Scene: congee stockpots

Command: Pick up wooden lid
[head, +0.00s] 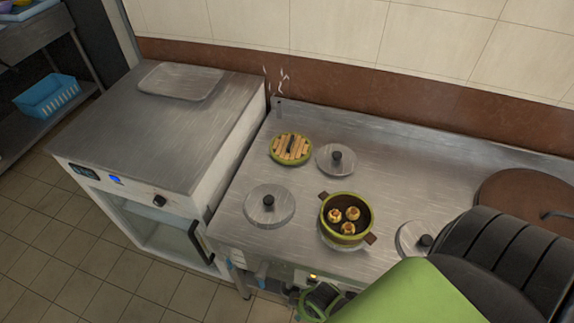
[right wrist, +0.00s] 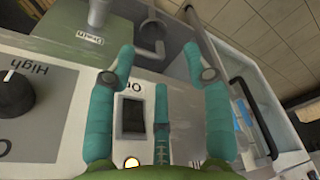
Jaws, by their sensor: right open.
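The wooden lid (head: 290,148) is round, with light slats, a green rim and a dark bar handle. It lies flat on the steel counter toward the back left. A green-rimmed brown pot (head: 345,217) stands uncovered in front and to its right, with three browned buns inside. My right gripper (right wrist: 160,62) has teal fingers spread apart with nothing between them. In the right wrist view it faces the control panel, with a black switch between the fingers. It is low at the counter's front, well away from the lid. My left gripper is not in view.
Grey lids with black knobs lie at the back (head: 336,159), left (head: 269,206) and right (head: 413,238) of the pot. A large brown round cover (head: 526,196) is at the far right. A steel cabinet (head: 163,119) adjoins at left. The panel has a black knob (right wrist: 16,93).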

